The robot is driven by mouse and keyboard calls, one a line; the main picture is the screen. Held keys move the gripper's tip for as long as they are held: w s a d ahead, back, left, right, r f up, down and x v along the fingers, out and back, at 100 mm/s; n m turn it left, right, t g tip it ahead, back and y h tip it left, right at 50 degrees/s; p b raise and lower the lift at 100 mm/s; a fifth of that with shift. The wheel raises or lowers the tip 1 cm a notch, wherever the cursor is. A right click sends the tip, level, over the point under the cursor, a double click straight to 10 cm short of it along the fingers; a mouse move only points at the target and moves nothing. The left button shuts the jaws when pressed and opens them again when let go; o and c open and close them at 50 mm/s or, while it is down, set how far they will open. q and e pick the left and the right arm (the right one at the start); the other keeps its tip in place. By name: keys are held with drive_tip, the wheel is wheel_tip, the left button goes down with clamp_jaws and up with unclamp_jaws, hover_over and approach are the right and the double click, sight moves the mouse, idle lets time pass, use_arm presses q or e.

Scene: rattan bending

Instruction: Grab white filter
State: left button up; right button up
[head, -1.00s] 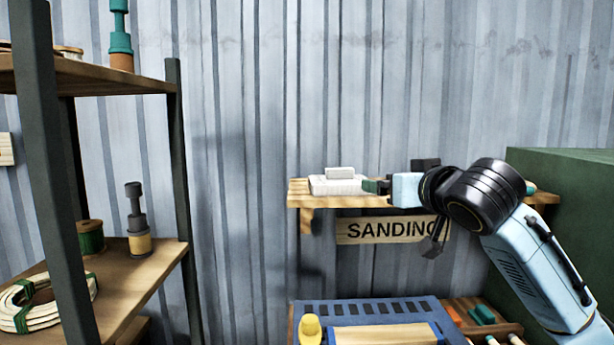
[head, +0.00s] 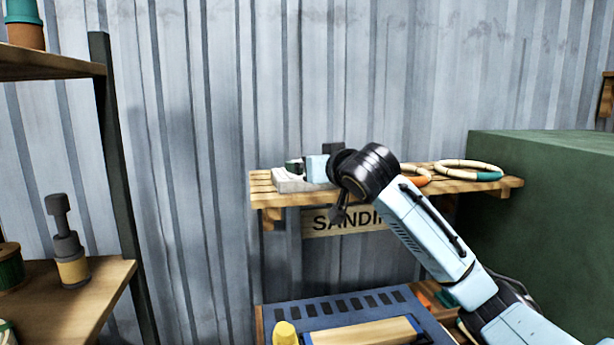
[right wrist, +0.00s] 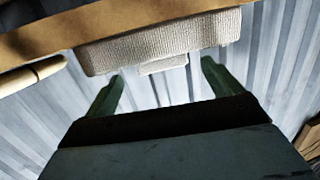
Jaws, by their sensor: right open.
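The white filter (head: 288,184) is a pale block at the left end of the wooden wall shelf in the head view. In the right wrist view it is a ribbed, off-white block (right wrist: 160,42) with a smaller block (right wrist: 163,65) attached to it. My right gripper (head: 294,168) is at the filter's upper part and hides some of it. In the wrist view, the open dark green fingers (right wrist: 162,74) stand wide apart, one on each side of the smaller block, with visible gaps. My left gripper is not in view.
The wall shelf (head: 490,187) also holds rings (head: 468,166) to the right. A sign reading SANDING (head: 325,222) hangs below. A blue-framed bench (head: 290,312) stands underneath, a green cabinet (head: 560,210) at right, and a shelf rack (head: 118,180) at left.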

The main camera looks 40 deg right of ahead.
drive_tip(key=p+x, duration=0.1)
drive_tip(key=x, duration=0.4)
drive_tip(key=shift+a, duration=0.15)
drive_tip(key=c, duration=1.1)
